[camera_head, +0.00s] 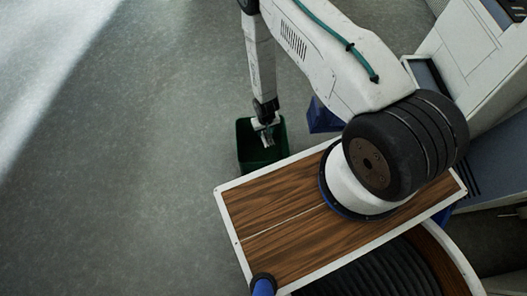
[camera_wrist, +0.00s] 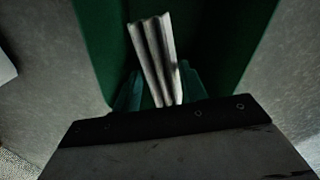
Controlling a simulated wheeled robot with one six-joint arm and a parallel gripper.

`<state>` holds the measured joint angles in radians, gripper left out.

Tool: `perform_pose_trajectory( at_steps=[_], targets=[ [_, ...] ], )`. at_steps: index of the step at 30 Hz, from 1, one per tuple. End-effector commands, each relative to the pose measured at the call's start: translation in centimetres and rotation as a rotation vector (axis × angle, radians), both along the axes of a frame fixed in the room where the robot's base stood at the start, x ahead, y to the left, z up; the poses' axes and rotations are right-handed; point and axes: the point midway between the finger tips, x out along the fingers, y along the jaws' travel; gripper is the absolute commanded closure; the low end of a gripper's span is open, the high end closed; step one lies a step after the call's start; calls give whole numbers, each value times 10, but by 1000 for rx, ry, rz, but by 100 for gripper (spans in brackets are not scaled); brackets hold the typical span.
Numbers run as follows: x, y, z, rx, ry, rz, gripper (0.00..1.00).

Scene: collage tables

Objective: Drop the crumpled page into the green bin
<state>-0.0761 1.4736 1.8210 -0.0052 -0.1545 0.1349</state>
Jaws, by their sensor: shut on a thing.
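The green bin (camera_head: 246,155) stands on the grey floor just beyond the edge of my wooden-topped base in the head view. My gripper (camera_head: 267,138) points down over the bin's opening. In the wrist view my gripper (camera_wrist: 157,92) is shut on the crumpled page (camera_wrist: 153,55), a pale, pleated strip standing out from between the fingers. The green bin's inside (camera_wrist: 215,45) lies behind the page and fills the middle of that view. I cannot tell whether the page is below the bin's rim. The bin's floor is dark.
A blue bin (camera_head: 323,117) stands to the right of the green bin, partly behind my arm. White and grey cabinets (camera_head: 470,60) stand at the right. The floor (camera_head: 120,150) to the left is clear. A pale object (camera_wrist: 5,62) shows at the wrist view's left edge.

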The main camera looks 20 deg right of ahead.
Motion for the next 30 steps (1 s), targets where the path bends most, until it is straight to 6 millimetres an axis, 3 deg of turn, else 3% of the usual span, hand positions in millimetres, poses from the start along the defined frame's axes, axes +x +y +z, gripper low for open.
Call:
perform_pose_trajectory(
  at_steps=[6,15,16,18,26,30],
  targets=[
    [-1,0,-15,0,1,0,79],
    [0,0,-16,0,1,0,79],
    [0,0,-16,0,1,0,52],
    [0,0,-16,0,1,0,33],
    [0,0,-16,0,1,0,32],
    [1,0,-6,0,-1,0,32]
  ],
)
